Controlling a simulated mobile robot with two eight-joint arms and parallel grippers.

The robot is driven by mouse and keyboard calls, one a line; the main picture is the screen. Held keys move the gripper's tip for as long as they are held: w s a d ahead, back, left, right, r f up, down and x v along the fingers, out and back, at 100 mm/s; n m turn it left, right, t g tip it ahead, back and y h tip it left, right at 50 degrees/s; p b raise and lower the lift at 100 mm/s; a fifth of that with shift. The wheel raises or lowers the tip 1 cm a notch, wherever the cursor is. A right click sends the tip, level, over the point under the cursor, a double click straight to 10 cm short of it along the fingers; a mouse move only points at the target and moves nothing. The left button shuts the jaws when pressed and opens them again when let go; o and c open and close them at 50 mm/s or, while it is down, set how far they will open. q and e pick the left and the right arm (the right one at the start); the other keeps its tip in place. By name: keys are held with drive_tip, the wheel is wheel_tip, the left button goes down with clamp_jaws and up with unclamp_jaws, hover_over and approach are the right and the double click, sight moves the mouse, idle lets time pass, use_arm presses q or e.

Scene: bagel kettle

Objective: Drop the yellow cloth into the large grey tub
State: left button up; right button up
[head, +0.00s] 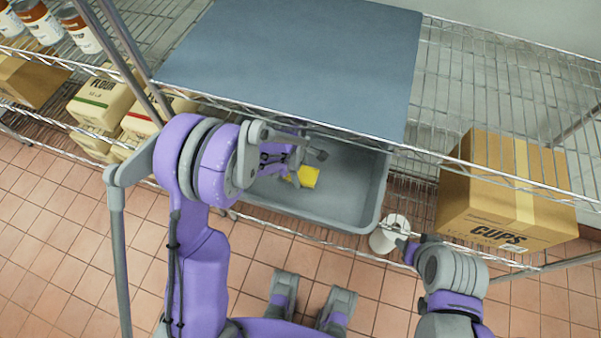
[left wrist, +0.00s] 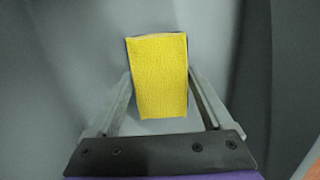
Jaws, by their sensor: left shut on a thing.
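The yellow cloth (head: 303,176) is a small folded rectangle, inside the outline of the large grey tub (head: 350,180). My left gripper (head: 289,172) reaches down into the tub and is shut on the cloth. In the left wrist view the cloth (left wrist: 160,78) sits between the two fingers of my left gripper (left wrist: 160,85), with grey tub surfaces around it. I cannot tell whether the cloth touches the tub floor. My right gripper (head: 408,246) is outside the tub at its lower right, beside a white cylindrical item; its jaws are unclear.
The tub is on a wire shelf below a blue-grey panel (head: 300,55). A cardboard box marked CUPS (head: 490,190) stands to the right. The white cylindrical item (head: 385,238) is near the tub's right corner.

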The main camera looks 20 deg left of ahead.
use_arm(q)
drive_tip(key=shift+s+f, duration=0.15)
drive_tip(key=shift+f, duration=0.4)
drive_tip(key=shift+f, duration=0.1)
drive_tip(key=shift+f+b, duration=0.55)
drive_tip(key=shift+b, duration=0.15)
drive_tip(key=o, duration=1.1)
drive_tip(key=shift+r+p, duration=0.6)
drive_tip(key=shift+r, duration=0.05)
drive_tip(key=r, duration=0.5)
drive_tip(key=a+r+p, duration=0.1)
drive_tip(key=r, duration=0.1)
drive_tip(key=shift+r, duration=0.25)
